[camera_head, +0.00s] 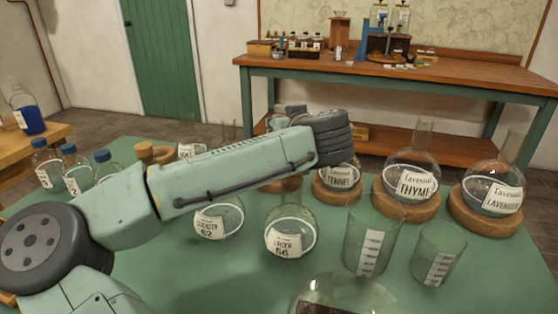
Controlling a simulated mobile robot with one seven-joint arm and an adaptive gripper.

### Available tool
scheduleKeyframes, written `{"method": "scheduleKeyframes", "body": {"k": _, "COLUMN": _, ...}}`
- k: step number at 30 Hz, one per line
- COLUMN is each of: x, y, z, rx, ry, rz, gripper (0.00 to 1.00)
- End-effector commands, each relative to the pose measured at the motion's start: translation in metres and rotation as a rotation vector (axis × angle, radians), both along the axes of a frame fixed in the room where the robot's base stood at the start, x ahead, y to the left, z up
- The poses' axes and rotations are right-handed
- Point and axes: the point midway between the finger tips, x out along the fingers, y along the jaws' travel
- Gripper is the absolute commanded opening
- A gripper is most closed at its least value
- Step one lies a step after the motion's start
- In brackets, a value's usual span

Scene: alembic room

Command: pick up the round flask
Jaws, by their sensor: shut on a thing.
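Several round flasks stand on the green table (150,265). Flasks labelled Fennel (340,176), Thyme (413,178) and Lavender (492,190) sit on wooden rings at the right. A clear flask (345,297) is cut off by the bottom edge. I cannot tell which flask is meant. My arm crosses the middle of the picture; my gripper does not show, so its hold cannot be seen.
Two clear beakers (370,240) (436,253) stand at the right front. Several blue-capped bottles (76,172) stand at the left. A wooden bench (465,77) with lab gear is behind. A green door (165,60) is at the back left.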

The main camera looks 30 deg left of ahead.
Motion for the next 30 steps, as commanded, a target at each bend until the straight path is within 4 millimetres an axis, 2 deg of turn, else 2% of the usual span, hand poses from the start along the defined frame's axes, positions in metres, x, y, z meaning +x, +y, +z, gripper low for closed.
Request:
{"method": "scheduleKeyframes", "body": {"k": 6, "x": 0.0000, "y": 0.0000, "z": -0.0001, "rx": 0.000, "ry": 0.000, "rz": 0.000, "gripper": 0.00}}
{"method": "scheduleKeyframes", "body": {"k": 30, "x": 0.0002, "y": -0.0001, "z": 0.0021, "rx": 0.001, "ry": -0.001, "rz": 0.000, "gripper": 0.00}}
